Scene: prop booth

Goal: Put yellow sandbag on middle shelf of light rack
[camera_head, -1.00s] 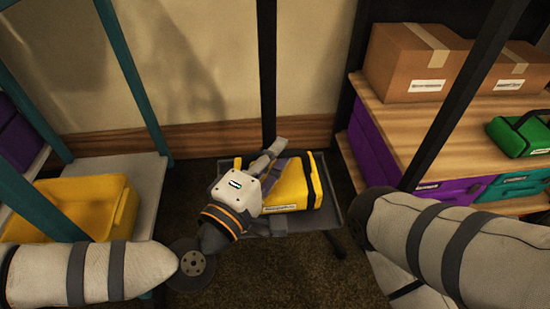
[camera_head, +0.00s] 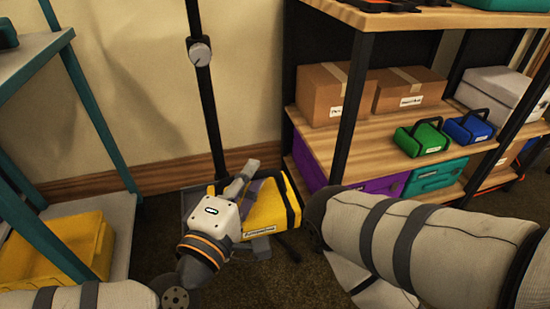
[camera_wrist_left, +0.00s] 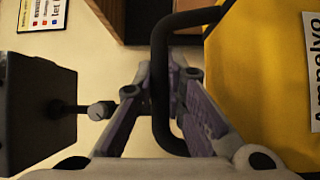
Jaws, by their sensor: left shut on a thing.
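The yellow sandbag (camera_head: 268,206) with black trim hangs tilted in my left gripper (camera_head: 248,182), low over the floor at the centre of the head view. In the left wrist view the purple-padded fingers (camera_wrist_left: 163,112) are shut around its black handle (camera_wrist_left: 158,65), and the yellow side (camera_wrist_left: 255,85) fills the right. A rack with light wooden shelves stands at the right. Its middle shelf (camera_head: 345,145) holds two cardboard boxes, a green sandbag (camera_head: 423,138) and a blue sandbag (camera_head: 469,127). My right forearm crosses below that rack; the right gripper is out of frame.
A teal-framed rack (camera_head: 85,100) with a yellow bin (camera_head: 75,245) stands at the left. A black pole (camera_head: 207,100) with a knob rises behind the sandbag. The rack's front post (camera_head: 352,110) borders the middle shelf. Bare wood shows before the boxes, left of the green sandbag.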

